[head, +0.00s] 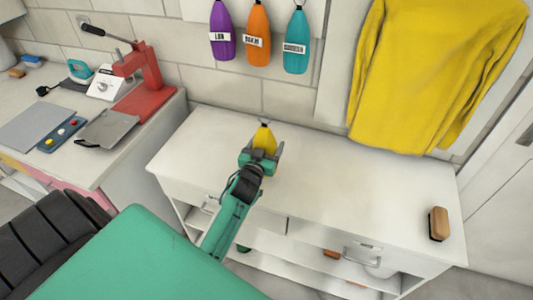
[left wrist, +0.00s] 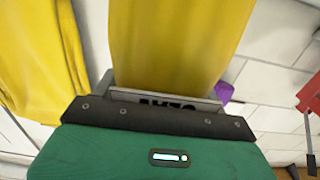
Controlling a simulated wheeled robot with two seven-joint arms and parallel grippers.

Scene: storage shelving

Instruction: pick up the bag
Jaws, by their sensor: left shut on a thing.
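The yellow bag (head: 264,137) is held in my left gripper (head: 262,155), over the white cabinet top near its back edge. I cannot tell whether the bag touches the cabinet top. My right gripper is in neither view.
The white cabinet top (head: 340,190) is mostly bare, with a wooden brush (head: 438,224) at its right end. Purple (head: 222,35), orange (head: 258,35) and teal (head: 296,45) bags hang on the wall beside a yellow shirt (head: 425,75). A red heat press (head: 143,80) stands left.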

